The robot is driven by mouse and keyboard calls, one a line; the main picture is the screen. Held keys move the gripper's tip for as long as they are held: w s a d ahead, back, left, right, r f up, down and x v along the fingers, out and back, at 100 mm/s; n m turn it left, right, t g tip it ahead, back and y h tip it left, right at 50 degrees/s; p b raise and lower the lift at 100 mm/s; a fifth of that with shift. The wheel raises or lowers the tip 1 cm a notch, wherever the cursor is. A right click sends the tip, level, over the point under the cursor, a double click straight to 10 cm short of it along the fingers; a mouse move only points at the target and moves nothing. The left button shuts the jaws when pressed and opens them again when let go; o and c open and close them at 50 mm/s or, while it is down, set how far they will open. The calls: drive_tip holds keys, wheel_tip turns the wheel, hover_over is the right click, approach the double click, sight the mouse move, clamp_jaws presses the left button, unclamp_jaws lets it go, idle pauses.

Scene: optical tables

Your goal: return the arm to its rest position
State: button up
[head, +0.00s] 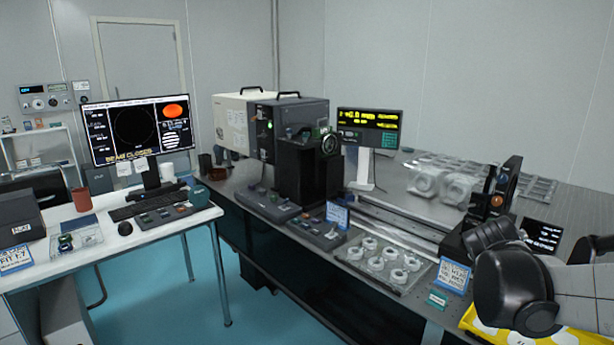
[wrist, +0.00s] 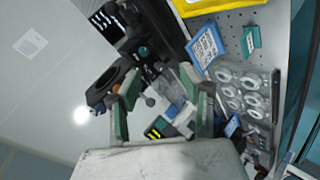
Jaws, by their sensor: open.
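My gripper (wrist: 158,82) shows in the wrist view with its two green-padded fingers apart and nothing between them. Behind the fingers are a dark upright optical mount (wrist: 105,85) and small bench items, apart from the fingers as far as I can tell. In the head view my grey and black arm fills the lower right, over the right part of the optical table (head: 585,205). The fingers cannot be made out there.
Near my arm stand the black mount (head: 508,185), a yellow tray (head: 480,325) and a clear tray of ring-shaped parts (head: 350,268). A dark instrument box (head: 310,170) and a yellow-lettered display (head: 370,120) stand further left. A desk with a monitor (head: 137,130) is at left; blue floor lies between.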

drive_tip(key=s+a+f+m+g+y, duration=0.1)
drive_tip(key=s+a+m+y, duration=0.3)
drive_tip(key=s+a, duration=1.6)
drive_tip(key=a+f+y, duration=0.1)
drive_tip(key=a+y, duration=0.1)
drive_tip(key=y, duration=0.1)
drive_tip(key=shift+s+a+p, duration=0.15)
drive_tip(key=shift+a+p, duration=0.05)
drive_tip(key=shift+p, duration=0.1)
